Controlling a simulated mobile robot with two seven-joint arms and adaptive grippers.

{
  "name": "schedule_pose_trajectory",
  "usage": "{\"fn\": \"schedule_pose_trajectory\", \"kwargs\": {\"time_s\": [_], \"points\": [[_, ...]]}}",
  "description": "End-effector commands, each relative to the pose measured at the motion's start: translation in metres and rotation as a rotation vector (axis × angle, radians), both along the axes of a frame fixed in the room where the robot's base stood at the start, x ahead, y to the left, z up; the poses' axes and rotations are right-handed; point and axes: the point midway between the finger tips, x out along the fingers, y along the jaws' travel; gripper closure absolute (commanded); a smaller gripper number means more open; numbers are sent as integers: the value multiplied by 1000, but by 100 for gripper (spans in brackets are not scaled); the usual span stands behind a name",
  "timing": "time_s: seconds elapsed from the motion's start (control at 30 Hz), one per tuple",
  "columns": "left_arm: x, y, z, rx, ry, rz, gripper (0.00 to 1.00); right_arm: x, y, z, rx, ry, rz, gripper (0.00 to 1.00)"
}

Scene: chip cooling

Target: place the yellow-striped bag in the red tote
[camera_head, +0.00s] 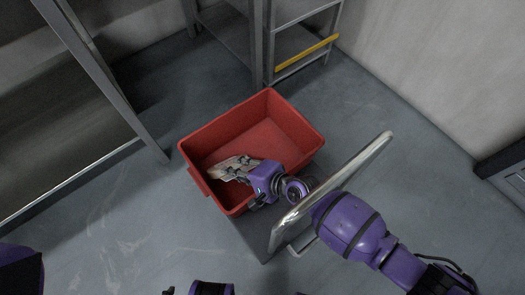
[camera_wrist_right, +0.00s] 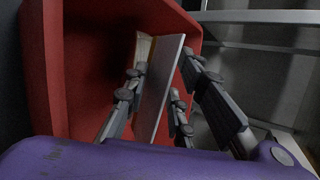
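The red tote (camera_head: 225,125) stands in the middle of the head view; its wall also fills the left of the right wrist view (camera_wrist_right: 85,70). My right gripper (camera_head: 238,168) reaches down inside the tote. A pale, flat bag (camera_wrist_right: 160,88) with a cream-yellow strip along its far edge stands between its fingers (camera_wrist_right: 152,100), which press on it from both sides. In the head view only a whitish piece of the bag shows among the fingers. Whether it touches the tote floor I cannot tell. My left gripper is not clearly shown.
A tilted pale panel with a metal rim (camera_head: 345,178) stands beside my right forearm, right of the tote. Metal shelving (camera_head: 120,100) stands at left, and another rack with a yellow bar (camera_head: 307,53) is behind. Grey floor (camera_head: 110,225) is clear at front left.

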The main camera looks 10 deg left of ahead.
Motion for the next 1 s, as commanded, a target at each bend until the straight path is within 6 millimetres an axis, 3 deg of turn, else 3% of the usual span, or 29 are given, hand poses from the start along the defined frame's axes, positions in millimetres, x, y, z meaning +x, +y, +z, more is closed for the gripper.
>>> {"fn": "schedule_pose_trajectory", "kwargs": {"time_s": [0.17, 0.33, 0.7, 1.0], "points": [[-1, 0, 1, 0, 1, 0, 61, 0, 0, 1, 0, -1, 0, 77], [3, 0, 14, 0, -11, 0, 61, 1, 0, 19, -1, -5, 1, 77], [9, 0, 36, 0, -32, 0, 61, -27, -65, 58, -2, -3, 0, 77], [7, 0, 43, 0, -32, 2, 61, -39, -92, 75, 1, -1, 0, 77]]}}
